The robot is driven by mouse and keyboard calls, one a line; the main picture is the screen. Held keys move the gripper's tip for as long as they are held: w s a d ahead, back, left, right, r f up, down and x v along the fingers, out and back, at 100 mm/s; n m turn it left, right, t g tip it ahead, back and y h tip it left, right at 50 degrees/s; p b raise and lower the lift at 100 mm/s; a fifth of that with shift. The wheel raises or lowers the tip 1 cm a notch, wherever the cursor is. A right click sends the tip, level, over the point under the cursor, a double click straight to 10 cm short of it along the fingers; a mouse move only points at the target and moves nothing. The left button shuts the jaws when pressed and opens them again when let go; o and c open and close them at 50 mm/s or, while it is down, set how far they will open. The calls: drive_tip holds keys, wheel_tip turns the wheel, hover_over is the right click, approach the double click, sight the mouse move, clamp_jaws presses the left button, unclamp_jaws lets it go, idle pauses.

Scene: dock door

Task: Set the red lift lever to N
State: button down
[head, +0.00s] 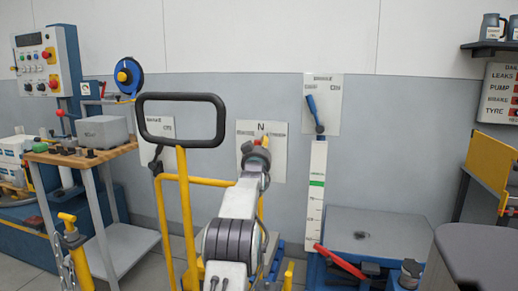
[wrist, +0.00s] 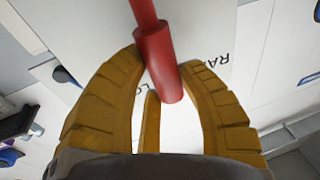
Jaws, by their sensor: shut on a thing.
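The red lift lever (wrist: 157,55) shows in the wrist view, its thick grip between the yellow fingers of my gripper (wrist: 165,90). The gripper is shut on this grip. In the head view, my gripper (head: 257,143) is in front of a white plate (head: 277,167) with an N at its top. A little red of the lever (head: 265,142) shows just below the N. Most of the lever and its pivot are hidden there by my arm. Parts of words, "RA" and "LO", show on the plate behind the lever in the wrist view.
A black-rimmed frame (head: 182,97) on a yellow post stands left of my arm. A blue lever (head: 314,112) is on a plate to the right, above a white scale (head: 316,190). Another red lever (head: 340,262) lies low right. A wooden-topped bench (head: 75,157) stands left.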

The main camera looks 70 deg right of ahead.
drive_tip(key=c, duration=0.7)
unclamp_jaws()
drive_tip(key=shift+c, duration=0.2)
drive_tip(key=shift+a, duration=0.1)
drive_tip(key=v, duration=1.1)
drive_tip(key=shift+a, duration=0.4)
